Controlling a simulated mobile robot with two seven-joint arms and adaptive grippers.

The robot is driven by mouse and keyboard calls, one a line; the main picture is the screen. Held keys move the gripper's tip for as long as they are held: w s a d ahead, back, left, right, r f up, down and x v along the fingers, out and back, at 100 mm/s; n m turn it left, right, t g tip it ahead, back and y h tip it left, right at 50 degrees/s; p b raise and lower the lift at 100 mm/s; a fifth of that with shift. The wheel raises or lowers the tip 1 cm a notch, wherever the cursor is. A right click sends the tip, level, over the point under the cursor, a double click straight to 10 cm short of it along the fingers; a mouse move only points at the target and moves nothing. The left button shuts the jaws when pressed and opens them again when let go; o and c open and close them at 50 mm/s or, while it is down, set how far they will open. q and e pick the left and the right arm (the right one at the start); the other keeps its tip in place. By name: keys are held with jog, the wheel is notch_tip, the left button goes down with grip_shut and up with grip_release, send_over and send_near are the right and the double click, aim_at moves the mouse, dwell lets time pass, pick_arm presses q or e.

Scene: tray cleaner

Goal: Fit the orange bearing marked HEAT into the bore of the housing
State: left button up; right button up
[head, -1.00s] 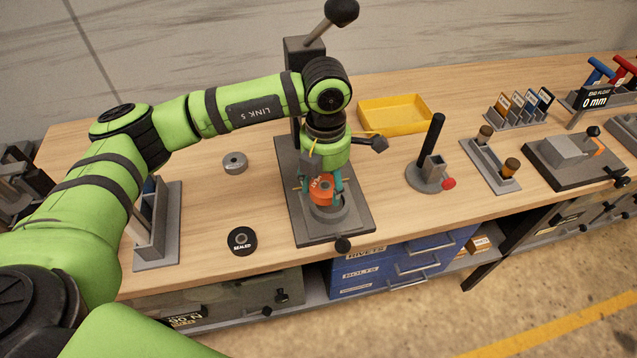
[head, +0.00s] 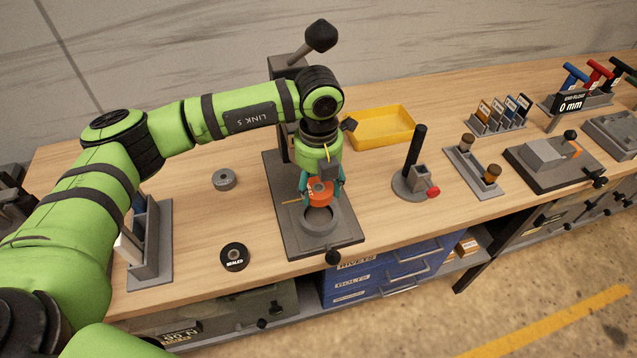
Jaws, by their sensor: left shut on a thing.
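The orange bearing (head: 321,198) is held between the fingertips of my left gripper (head: 322,186), which is shut on it. Its marking cannot be read now. The grey round housing (head: 320,226) sits on the dark base plate of the press (head: 290,228). The bearing is above the housing and toward its back edge in the picture, and part of the bore shows in front of it. The bearing looks apart from the housing, but the exact gap is hard to tell. My right gripper is not in view.
A black bearing marked SEALED (head: 235,257) and a grey ring (head: 225,179) lie left of the press. A yellow tray (head: 382,128) is behind right. A grey stand with a black post (head: 415,165) is to the right. The press lever (head: 318,38) rises behind my arm.

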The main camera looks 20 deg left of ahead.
pick_arm(q)
jog(key=b, duration=0.5)
send_over(319, 217)
notch_tip(319, 217, down, 6)
jog(key=shift+r, duration=0.1)
jog(key=shift+b, duration=0.9)
dwell(1.4)
jog(key=shift+f+b, duration=0.95)
jog(key=shift+f, duration=0.1)
jog(key=shift+r, duration=0.25)
jog(key=shift+r+p, duration=0.35)
jog(key=shift+r, duration=0.15)
jog(key=shift+b, duration=0.7)
dwell(1.6)
jog(key=shift+f+b, duration=0.7)
